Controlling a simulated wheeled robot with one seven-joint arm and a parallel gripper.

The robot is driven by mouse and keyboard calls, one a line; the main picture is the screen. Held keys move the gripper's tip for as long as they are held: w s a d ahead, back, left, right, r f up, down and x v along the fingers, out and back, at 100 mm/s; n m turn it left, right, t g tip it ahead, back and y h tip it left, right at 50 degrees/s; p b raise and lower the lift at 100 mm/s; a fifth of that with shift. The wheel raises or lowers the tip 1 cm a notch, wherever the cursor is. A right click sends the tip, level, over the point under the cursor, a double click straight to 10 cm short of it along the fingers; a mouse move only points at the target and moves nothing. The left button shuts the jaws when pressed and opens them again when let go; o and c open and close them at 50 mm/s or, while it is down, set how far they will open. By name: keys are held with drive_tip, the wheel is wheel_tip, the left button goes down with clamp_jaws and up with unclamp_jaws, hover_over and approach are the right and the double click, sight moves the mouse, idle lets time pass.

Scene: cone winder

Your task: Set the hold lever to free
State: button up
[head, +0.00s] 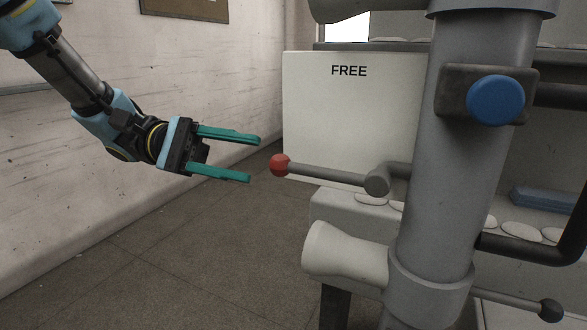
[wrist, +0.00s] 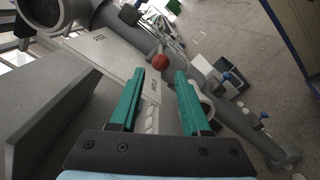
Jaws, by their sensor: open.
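The lever (head: 325,173) is a grey rod with a red ball knob (head: 279,165) at its left end and a pivot at its right end. It lies nearly level along the lower edge of a pale panel, well below the word FREE (head: 349,71). My gripper (head: 254,159) has two teal fingers, open and empty, just left of the knob in the head view. In the wrist view the knob (wrist: 160,62) shows just beyond and between the fingertips, with no clear contact.
A thick grey column (head: 440,180) with a blue knob (head: 495,100) stands right of the lever. A pale cone (head: 345,255) sticks out below it. A black-knobbed rod (head: 550,310) is at lower right. The wall (head: 200,110) is behind my arm; open floor lies between.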

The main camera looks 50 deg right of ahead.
sight(294, 163)
drive_tip(key=p+x, duration=0.1)
drive_tip(key=x, duration=0.7)
drive_tip(key=shift+s+d+f, duration=0.1)
drive_tip(key=shift+s, duration=0.25)
drive_tip(key=shift+c, duration=0.3)
clamp_jaws()
idle(0.6)
